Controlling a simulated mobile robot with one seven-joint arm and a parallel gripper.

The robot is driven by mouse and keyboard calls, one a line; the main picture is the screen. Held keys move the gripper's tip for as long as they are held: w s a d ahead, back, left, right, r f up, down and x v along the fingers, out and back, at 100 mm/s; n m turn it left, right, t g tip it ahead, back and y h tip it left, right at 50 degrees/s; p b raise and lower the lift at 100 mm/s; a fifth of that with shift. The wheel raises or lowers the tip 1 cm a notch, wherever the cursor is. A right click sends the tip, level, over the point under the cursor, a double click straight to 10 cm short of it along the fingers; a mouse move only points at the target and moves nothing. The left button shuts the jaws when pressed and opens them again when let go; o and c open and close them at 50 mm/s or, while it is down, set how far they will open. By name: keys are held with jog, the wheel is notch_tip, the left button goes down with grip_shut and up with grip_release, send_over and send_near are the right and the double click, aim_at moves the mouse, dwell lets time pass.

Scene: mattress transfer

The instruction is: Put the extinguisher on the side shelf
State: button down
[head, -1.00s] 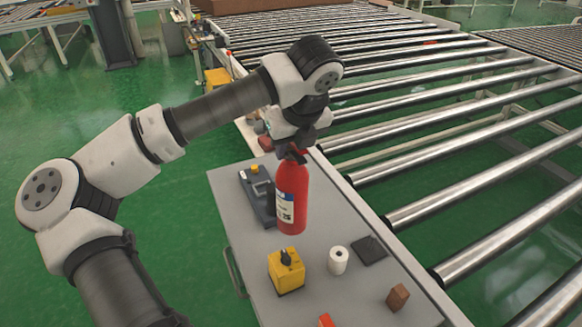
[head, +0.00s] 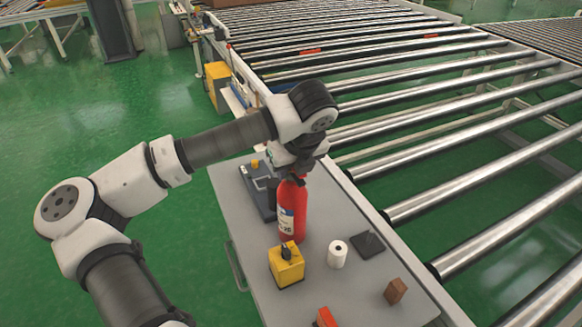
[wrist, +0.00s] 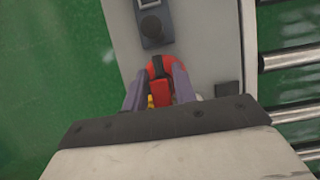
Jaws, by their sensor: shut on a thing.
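The red extinguisher (head: 291,222) with a white and blue label stands upright over the grey side shelf (head: 345,290). My gripper (head: 298,174) is shut on its top. In the wrist view, the extinguisher's red top (wrist: 160,66) shows between the two fingers of my gripper (wrist: 160,88). The extinguisher's base shows just behind a yellow block. I cannot tell whether the base touches the shelf or hangs slightly above it.
On the shelf are a dark grey device (head: 256,190), the yellow block (head: 287,268), a white roll (head: 338,255), a dark pad (head: 368,244), a brown block (head: 396,291) and an orange piece (head: 326,318). A roller conveyor (head: 440,150) runs along the right.

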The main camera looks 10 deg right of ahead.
jog(key=c, duration=1.1)
grip_release()
jog(key=b+v, duration=0.3)
jog(key=v, duration=0.9)
jog(key=shift+r, duration=0.1)
